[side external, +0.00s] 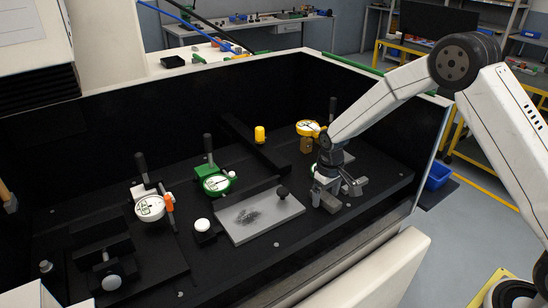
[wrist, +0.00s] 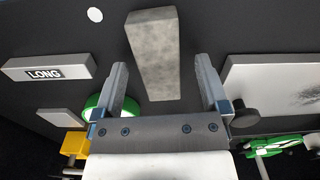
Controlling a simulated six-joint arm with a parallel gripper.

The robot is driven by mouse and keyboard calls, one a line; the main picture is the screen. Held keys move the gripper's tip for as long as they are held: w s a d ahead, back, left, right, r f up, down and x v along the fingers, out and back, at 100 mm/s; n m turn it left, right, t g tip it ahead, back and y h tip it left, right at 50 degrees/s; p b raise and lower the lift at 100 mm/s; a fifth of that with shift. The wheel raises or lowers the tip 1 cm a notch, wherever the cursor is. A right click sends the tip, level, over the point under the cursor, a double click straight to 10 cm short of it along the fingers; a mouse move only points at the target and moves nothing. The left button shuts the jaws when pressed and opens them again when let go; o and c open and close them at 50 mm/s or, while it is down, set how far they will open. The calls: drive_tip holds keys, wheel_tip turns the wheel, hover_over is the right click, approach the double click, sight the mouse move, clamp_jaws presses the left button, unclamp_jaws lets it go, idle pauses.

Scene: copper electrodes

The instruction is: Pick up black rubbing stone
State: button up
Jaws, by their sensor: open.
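My gripper (side external: 328,192) is open and low over the black work surface, just right of the grey plate. In the wrist view my gripper (wrist: 161,72) has its two fingers apart, with a long mottled grey block (wrist: 154,48) beyond and between them. No contact between fingers and block shows. A black knob-like piece (side external: 282,192) stands on the plate's right end; it also shows in the wrist view (wrist: 243,114), outside the fingers. I cannot tell for sure which piece is the black rubbing stone.
The grey plate (side external: 245,219) with a dark smudge lies left of my gripper. A white block marked LONG (wrist: 22,68) lies across from it. Green (side external: 216,183) and yellow (side external: 307,128) dial gauges stand behind. A dark wall (side external: 375,112) edges the surface.

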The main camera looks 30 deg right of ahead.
idle(0.4)
clamp_jaws()
drive_tip(key=shift+r, duration=0.2)
drive_tip(key=shift+r, duration=0.55)
drive_tip(key=s+r, duration=1.1)
drive_tip(key=s, duration=0.3)
drive_tip(key=shift+r, duration=0.25)
drive_tip(key=shift+a, duration=0.1)
